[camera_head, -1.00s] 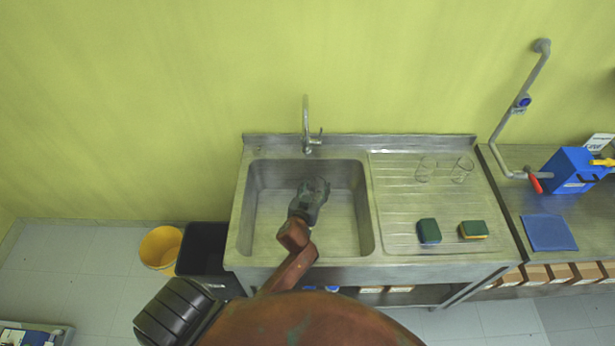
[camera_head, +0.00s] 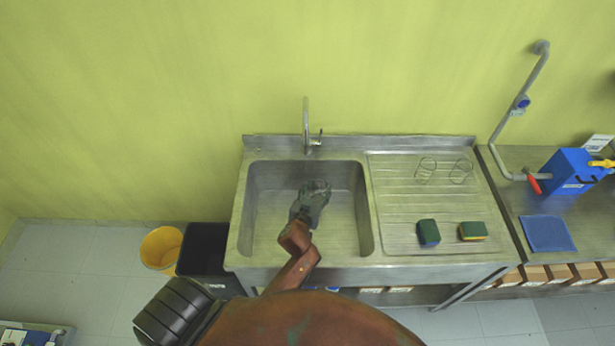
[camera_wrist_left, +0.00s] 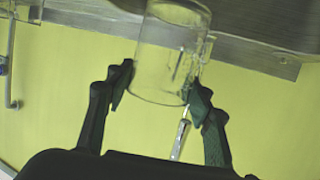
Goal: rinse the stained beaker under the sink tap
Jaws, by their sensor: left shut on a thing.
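My left gripper (camera_head: 317,188) reaches over the sink basin (camera_head: 262,225), in front of the tap (camera_head: 306,125). In the left wrist view its two fingers (camera_wrist_left: 160,91) are shut on a clear glass beaker (camera_wrist_left: 168,48), one on each side. In the head view the gripper mostly hides the beaker. The tap also shows in the wrist view (camera_wrist_left: 180,140), partly through the glass. I see no running water. My right gripper is not in view.
A blue device (camera_head: 570,170) and a blue mat (camera_head: 548,233) are further right. A yellow bucket (camera_head: 160,248) and black bin (camera_head: 204,250) stand at left.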

